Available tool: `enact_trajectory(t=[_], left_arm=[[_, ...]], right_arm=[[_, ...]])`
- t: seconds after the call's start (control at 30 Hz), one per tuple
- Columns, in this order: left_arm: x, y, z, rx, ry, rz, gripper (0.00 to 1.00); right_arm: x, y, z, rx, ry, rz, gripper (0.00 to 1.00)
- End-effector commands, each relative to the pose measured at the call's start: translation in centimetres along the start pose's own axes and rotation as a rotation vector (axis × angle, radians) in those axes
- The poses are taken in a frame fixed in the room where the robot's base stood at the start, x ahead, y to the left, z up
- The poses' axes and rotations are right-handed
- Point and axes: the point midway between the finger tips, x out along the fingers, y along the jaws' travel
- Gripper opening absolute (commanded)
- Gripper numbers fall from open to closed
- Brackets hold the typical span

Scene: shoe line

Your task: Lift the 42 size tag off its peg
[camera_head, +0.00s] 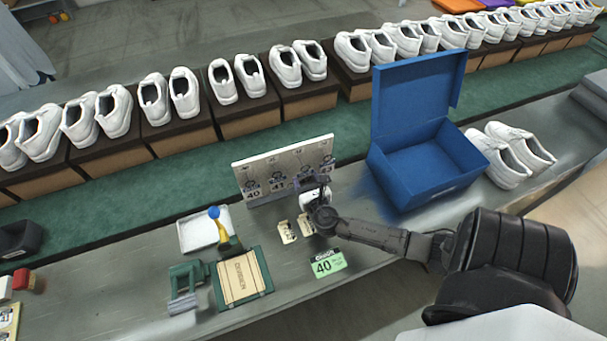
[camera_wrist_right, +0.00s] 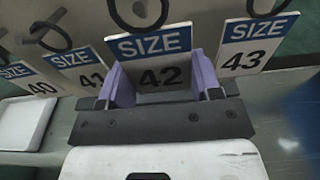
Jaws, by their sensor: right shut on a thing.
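The 42 size tag (camera_wrist_right: 158,44) is a white card with a blue SIZE band, seen in the right wrist view. My right gripper (camera_wrist_right: 160,80) is shut on it, with one purple finger at each side edge. A dark ring (camera_wrist_right: 138,12) shows just above the tag. I cannot tell whether the tag still bears on its peg. In the head view my right gripper (camera_head: 311,184) is at the front of the white pegboard (camera_head: 284,157) and mostly hides the tag. My left gripper is not in view.
The 41 tag (camera_wrist_right: 90,75) and the 43 tag (camera_wrist_right: 246,50) hang close on either side. The 40 tag (camera_wrist_right: 34,83) hangs farther left. An open blue box (camera_head: 425,165) stands right of the board. A white tray (camera_head: 199,232) and a green 40 card (camera_head: 327,264) lie nearby.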

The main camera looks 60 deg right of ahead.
Motion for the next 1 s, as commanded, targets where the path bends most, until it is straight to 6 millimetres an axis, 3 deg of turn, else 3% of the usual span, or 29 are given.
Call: enact_trajectory(t=[1.0], left_arm=[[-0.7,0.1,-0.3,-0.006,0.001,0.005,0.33]], right_arm=[[-2.6,0.0,-0.3,0.0,0.001,0.0,0.47]])
